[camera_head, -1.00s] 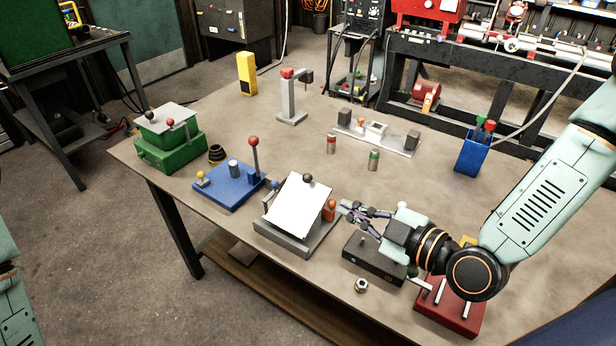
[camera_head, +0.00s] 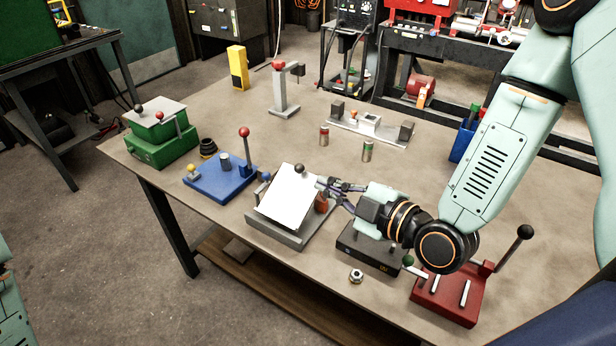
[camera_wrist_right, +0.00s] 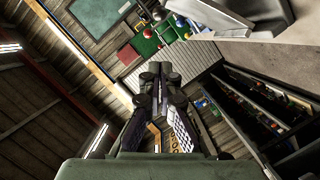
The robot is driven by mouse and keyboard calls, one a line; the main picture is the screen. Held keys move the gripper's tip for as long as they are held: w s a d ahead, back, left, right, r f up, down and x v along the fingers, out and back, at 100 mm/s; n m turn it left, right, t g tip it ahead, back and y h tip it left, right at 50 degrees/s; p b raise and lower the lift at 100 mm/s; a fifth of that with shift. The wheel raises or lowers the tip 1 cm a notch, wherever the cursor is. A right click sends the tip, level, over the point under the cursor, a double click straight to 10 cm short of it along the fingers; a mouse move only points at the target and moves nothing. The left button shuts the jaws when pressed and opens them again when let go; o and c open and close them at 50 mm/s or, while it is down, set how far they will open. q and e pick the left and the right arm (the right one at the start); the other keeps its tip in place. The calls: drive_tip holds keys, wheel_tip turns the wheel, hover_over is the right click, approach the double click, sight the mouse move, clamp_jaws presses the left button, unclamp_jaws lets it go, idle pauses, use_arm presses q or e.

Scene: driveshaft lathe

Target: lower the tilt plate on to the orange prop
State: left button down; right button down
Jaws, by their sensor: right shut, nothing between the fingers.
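The white tilt plate (camera_head: 284,200) stands tilted on its grey base, with a black knob (camera_head: 299,168) at its raised upper edge. The orange prop (camera_head: 321,203) is at the right side of the plate, partly hidden by my fingers. My right gripper (camera_head: 324,186) is shut and empty, its tips just right of the knob and above the prop. I cannot tell whether the tips touch the plate or knob. In the right wrist view, the shut fingers (camera_wrist_right: 159,78) point up the picture, and a pale grey slab fills the upper right. My left gripper is out of view.
A black box (camera_head: 372,247) lies under my right wrist, with a hex nut (camera_head: 356,276) in front. A red fixture (camera_head: 450,298) with levers is at right. A blue lever base (camera_head: 222,180) stands left of the plate.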

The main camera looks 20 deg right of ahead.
drive_tip(key=b, duration=0.1)
hover_over(307, 193)
drive_tip(key=s, duration=0.1)
wheel_tip(307, 193, down, 3)
drive_tip(key=shift+a+r, duration=0.15)
drive_tip(key=shift+w+d+f, duration=0.3)
drive_tip(key=shift+w+f, duration=0.05)
drive_tip(key=shift+w, duration=0.1)
drive_tip(key=shift+a+r, duration=0.1)
drive_tip(key=shift+a, duration=0.05)
